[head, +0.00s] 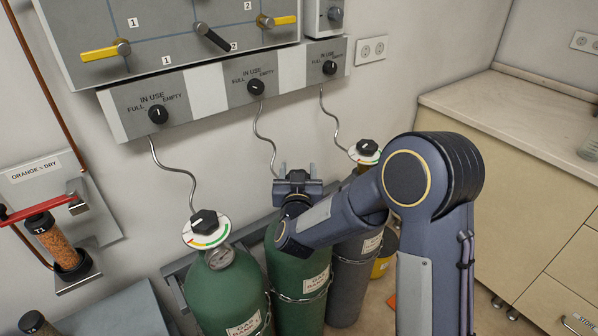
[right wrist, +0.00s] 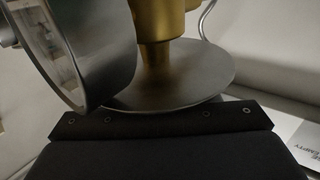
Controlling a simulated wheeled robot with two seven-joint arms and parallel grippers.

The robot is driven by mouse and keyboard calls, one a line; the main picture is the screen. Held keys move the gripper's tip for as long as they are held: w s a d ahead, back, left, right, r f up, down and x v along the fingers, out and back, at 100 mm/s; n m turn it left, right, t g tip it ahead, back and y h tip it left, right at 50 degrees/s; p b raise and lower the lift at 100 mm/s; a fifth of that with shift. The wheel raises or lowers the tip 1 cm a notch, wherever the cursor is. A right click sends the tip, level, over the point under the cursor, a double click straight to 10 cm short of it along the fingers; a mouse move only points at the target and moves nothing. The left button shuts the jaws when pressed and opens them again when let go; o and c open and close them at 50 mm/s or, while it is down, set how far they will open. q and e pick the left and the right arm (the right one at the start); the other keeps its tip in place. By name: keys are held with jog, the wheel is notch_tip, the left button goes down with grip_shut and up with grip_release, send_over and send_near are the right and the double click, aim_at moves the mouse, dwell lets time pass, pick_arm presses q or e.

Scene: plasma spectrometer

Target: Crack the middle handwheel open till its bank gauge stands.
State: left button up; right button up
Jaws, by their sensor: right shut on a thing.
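The middle green cylinder (head: 285,262) stands between a left green cylinder (head: 226,290) and a grey one (head: 351,268). My right gripper (head: 297,184) is at its top, shut on the middle handwheel, which the gripper and my arm hide in the head view. The right wrist view shows a brass valve body (right wrist: 158,55), a round disc (right wrist: 190,78) and a round metal-rimmed gauge (right wrist: 105,55) close to the dark gripper body. The gauge face is too oblique to read. On the wall panel, the middle black dial (head: 256,87) is marked IN USE, FULL and EMPTY. My left gripper is out of view.
A left handwheel (head: 204,222) and a right handwheel (head: 367,150) with coloured dials flank the gripper. Thin hoses (head: 266,135) rise to the wall panel (head: 205,97). An orange-filled tube (head: 54,246) is at left. A bench (head: 520,125) stands right of my arm.

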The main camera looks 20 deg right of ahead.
jog(key=shift+f+n+y+b, duration=0.2)
jog(key=shift+n+y+b, duration=0.35)
jog(key=shift+b, duration=0.25)
jog(key=n+y+b, duration=0.1)
jog(key=y+b, duration=0.1)
jog(key=b, duration=0.1)
jog(key=n+y+b, duration=0.2)
jog(key=y, duration=0.1)
jog(key=n+y+b, duration=0.1)
jog(key=y+b, duration=0.1)
jog(key=b, duration=0.1)
jog(key=shift+a+f+n+b, duration=0.1)
jog(key=shift+a+n+b, duration=0.15)
jog(key=shift+b, duration=0.1)
jog(key=shift+a+r+n+y+b, duration=0.1)
jog(key=shift+r+n+y+b, duration=0.1)
jog(key=shift+n+y+b, duration=0.35)
jog(key=o, duration=0.9)
jog(key=shift+o, duration=0.2)
jog(key=shift+s+r, duration=0.1)
jog(key=shift+s, duration=0.05)
jog(key=v, duration=0.7)
jog(key=shift+d, duration=0.25)
jog(key=shift+s+d, duration=0.1)
jog(key=shift+s, duration=0.3)
